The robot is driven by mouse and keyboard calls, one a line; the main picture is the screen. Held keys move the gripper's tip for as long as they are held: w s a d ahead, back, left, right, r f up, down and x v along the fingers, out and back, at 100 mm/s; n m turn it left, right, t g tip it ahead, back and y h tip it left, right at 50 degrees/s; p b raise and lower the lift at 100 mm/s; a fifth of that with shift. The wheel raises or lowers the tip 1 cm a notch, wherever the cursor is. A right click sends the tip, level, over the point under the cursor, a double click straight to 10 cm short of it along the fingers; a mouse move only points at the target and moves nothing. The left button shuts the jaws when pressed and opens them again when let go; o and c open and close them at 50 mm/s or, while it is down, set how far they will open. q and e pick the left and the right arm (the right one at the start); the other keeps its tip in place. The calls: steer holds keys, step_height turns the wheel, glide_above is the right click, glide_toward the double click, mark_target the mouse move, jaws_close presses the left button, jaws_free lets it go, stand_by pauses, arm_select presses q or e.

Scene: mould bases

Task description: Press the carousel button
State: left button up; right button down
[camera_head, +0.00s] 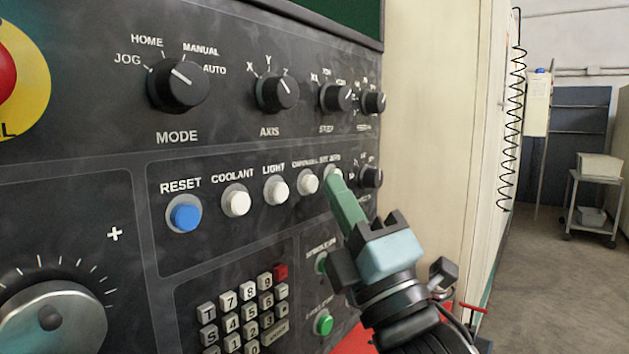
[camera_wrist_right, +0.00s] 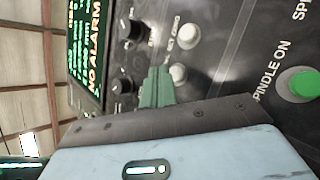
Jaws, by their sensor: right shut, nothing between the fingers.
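The carousel button (camera_head: 307,182) is a round white button under its label in the middle row of the dark control panel (camera_head: 130,210). In the right wrist view the carousel button (camera_wrist_right: 178,74) shows just beside the fingertips. My right gripper (camera_head: 333,180) is shut and empty, its green fingers pointing at the panel. In the head view the fingertips lie just right of the carousel button and partly cover the set zero button (camera_head: 336,170). I cannot tell whether they touch the panel. My left gripper is out of view.
White light (camera_head: 275,190) and coolant (camera_head: 236,200) buttons and a blue reset button (camera_head: 185,216) sit to the left. Several black knobs (camera_head: 178,85) are above. A keypad (camera_head: 240,315) and green buttons (camera_head: 323,324) are below. A cart (camera_head: 594,200) stands far right.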

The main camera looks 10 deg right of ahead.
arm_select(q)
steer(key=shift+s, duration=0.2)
